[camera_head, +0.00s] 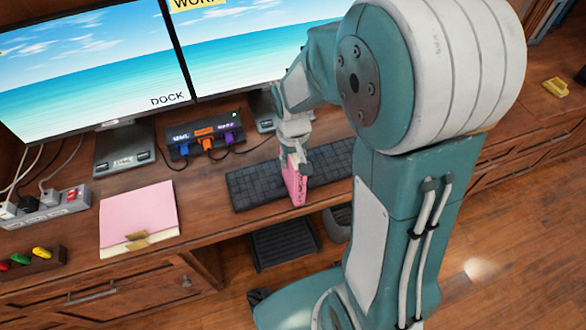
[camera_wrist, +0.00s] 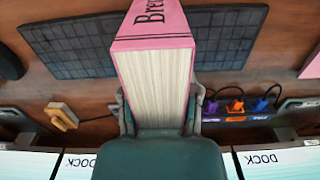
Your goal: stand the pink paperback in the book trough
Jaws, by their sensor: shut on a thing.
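The pink paperback (camera_head: 296,186) is held upright above the desk, in front of the black keyboard. In the wrist view its pink spine and cream page block (camera_wrist: 155,80) point away from my gripper. My gripper (camera_head: 297,158) is shut on the book, with one finger on each side; the fingers also show in the wrist view (camera_wrist: 157,112). Whether the book's lower end touches the desk or keyboard cannot be told. I cannot make out a book trough in either view.
The keyboard (camera_head: 250,186) lies under and behind the book. A pink folder (camera_head: 138,210) lies at left. Two monitors (camera_head: 90,70) and a hub with coloured plugs (camera_head: 205,140) stand behind. A yellow block (camera_head: 556,87) lies on the right of the desk, where the surface looks clear.

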